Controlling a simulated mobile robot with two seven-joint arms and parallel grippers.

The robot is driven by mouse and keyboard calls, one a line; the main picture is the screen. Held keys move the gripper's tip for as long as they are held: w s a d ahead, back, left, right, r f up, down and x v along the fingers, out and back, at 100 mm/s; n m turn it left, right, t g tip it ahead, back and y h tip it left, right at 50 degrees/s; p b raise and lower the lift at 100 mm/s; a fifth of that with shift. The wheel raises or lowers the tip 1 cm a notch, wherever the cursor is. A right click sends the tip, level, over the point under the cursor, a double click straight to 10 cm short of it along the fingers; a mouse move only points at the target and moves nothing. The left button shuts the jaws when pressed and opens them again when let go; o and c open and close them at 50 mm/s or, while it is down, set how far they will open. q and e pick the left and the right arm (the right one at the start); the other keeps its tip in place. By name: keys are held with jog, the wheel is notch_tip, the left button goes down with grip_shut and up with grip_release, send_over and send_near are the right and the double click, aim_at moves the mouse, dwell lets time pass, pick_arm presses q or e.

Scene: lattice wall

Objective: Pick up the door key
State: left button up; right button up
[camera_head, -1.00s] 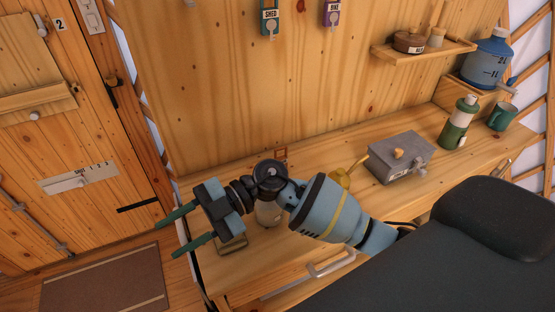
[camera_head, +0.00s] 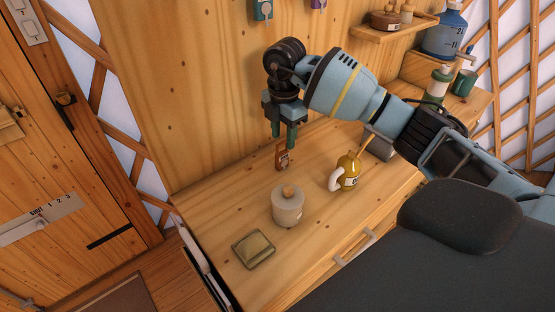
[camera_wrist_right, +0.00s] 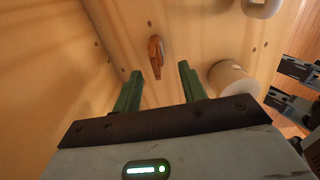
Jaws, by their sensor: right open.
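A small orange-brown tag (camera_head: 282,155), which looks like the door key, is at the back of the wooden worktop, close to the plank wall. Its label is too small to read. It also shows in the right wrist view (camera_wrist_right: 156,55), just beyond the fingertips. My right gripper (camera_head: 283,137) points down just above the tag, its green fingers open and spread apart. In the right wrist view the gripper (camera_wrist_right: 160,70) has nothing between its fingers.
A pale lidded jar (camera_head: 288,208), a yellow oil can (camera_head: 348,173) and a flat olive item (camera_head: 254,249) stand on the worktop (camera_head: 215,205) near the tag. A grey box (camera_head: 380,148) is partly hidden behind my right arm.

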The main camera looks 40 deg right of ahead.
aim_at(282, 153)
jog(key=shift+d+f, duration=0.1)
jog(key=shift+f, duration=0.6)
jog(key=shift+w+f, duration=0.15)
jog(key=shift+f, duration=1.45)
jog(key=shift+w+f, duration=0.15)
jog(key=shift+f, duration=1.4)
jog(key=shift+c, duration=0.4)
grip_shut()
